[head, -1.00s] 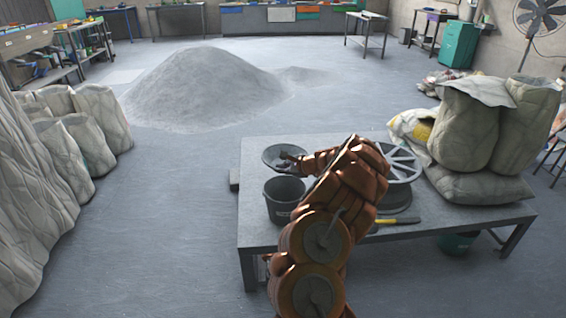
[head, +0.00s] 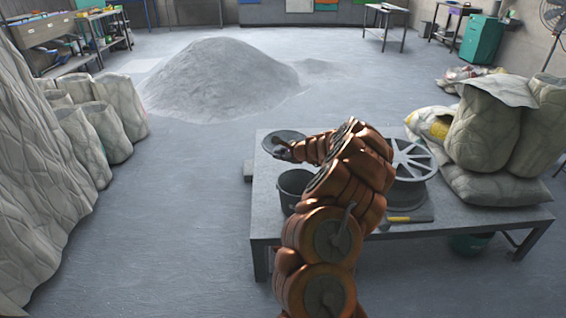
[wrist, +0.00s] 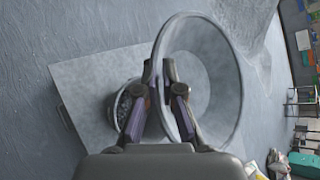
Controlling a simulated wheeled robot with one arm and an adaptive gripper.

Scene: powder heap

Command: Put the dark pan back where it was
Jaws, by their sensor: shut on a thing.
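The dark pan (head: 279,137) is a shallow round dish, held above the far left corner of the work table (head: 340,228). My gripper (head: 283,153) is shut on its near rim; my arm reaches in from the front. In the wrist view the pan (wrist: 222,75) looks large and steeply angled, with both fingers (wrist: 167,95) closed on its rim. Its inside looks grey; I cannot tell whether powder lies in it. The pan appears apart from the table.
A dark bucket (head: 293,186) stands just nearer than the pan, partly behind my arm. A spoked wheel-like ring (head: 413,160), a yellow-handled tool (head: 405,219) and full sacks (head: 482,135) occupy the right. A grey powder heap (head: 215,80) lies on the floor beyond.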

